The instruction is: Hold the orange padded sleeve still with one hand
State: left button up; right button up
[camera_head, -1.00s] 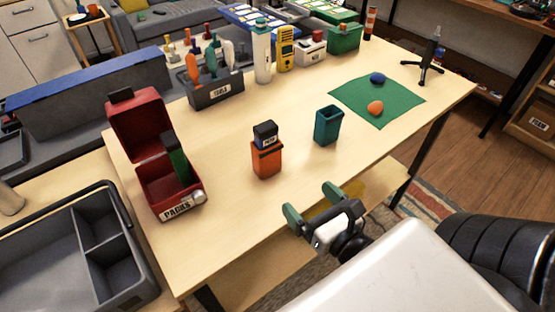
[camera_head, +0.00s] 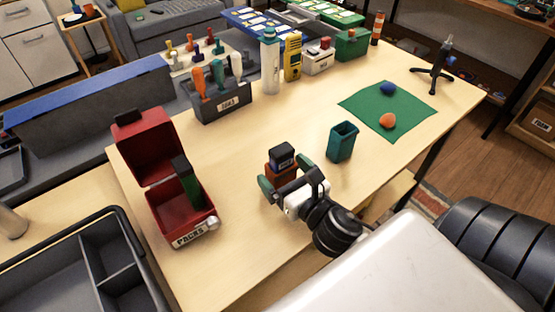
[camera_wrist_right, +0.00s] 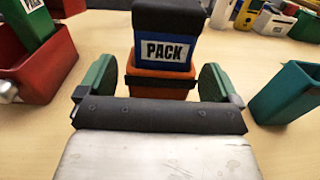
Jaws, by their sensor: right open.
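The orange sleeve (camera_wrist_right: 160,84) stands upright on the table with a pack (camera_wrist_right: 165,40) in its top. The pack is blue with a black cap and a white PACK label. My right gripper (camera_head: 291,184) is open, its green-padded fingers on either side of the sleeve. In the right wrist view the fingers of the right gripper (camera_wrist_right: 160,88) show gaps to the sleeve on both sides. In the head view the gripper hides the sleeve's lower part; its top (camera_head: 281,168) shows. My left gripper is not in view.
A red open box (camera_head: 178,210) labelled PACKS, holding a green pack (camera_head: 187,181), stands to the left. A teal open container (camera_head: 342,142) stands close on the right. A tool holder (camera_head: 222,103) is behind. The table between is clear.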

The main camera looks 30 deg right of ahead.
jog(key=shift+w, duration=1.35)
jog(key=c, duration=1)
